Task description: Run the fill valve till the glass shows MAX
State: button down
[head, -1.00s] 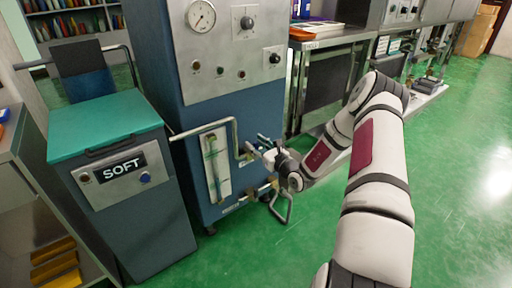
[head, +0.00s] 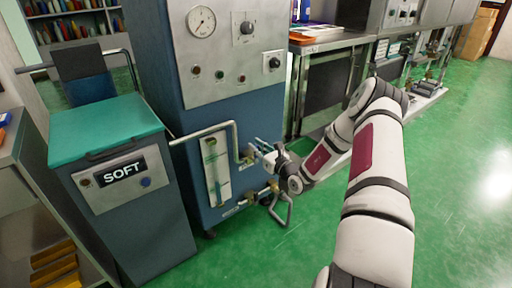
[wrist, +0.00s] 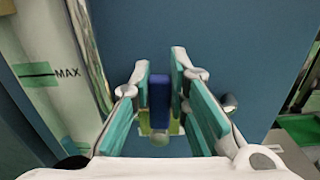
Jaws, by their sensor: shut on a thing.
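The sight glass (head: 215,168) stands upright on a pale plate on the front of the blue cabinet. I cannot make out the liquid level in either view. My gripper (head: 260,148) is at the cabinet front, just right of the glass. In the wrist view my gripper (wrist: 161,72) has its teal-padded fingers shut on a blue valve handle (wrist: 159,95). A yellow-green part (wrist: 158,124) shows below the handle. The valve body is mostly hidden by the fingers.
A bent pipe (head: 236,138) runs along the cabinet front by the glass. A lower pipe with a looped metal end (head: 283,212) sticks out below my gripper. A SOFT bin (head: 122,180) stands at the left. Green floor (head: 460,190) is clear at the right.

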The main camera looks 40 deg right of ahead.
jog(key=shift+d+f+m+p, duration=0.35)
jog(key=shift+d+m+p, duration=0.35)
jog(key=shift+m, duration=0.7)
jog(key=shift+d+f+m+p, duration=0.5)
jog(key=shift+d+m, duration=0.3)
jog(key=shift+m, duration=0.6)
jog(key=shift+d+f+m+p, duration=0.25)
jog(key=shift+d+m+p, duration=0.5)
jog(key=shift+m, duration=0.65)
jog(key=c, duration=1.5)
grip_release()
jog(key=shift+s, duration=0.1)
jog(key=s, duration=1.1)
jog(key=shift+s+d, duration=0.2)
jog(key=shift+s, duration=0.2)
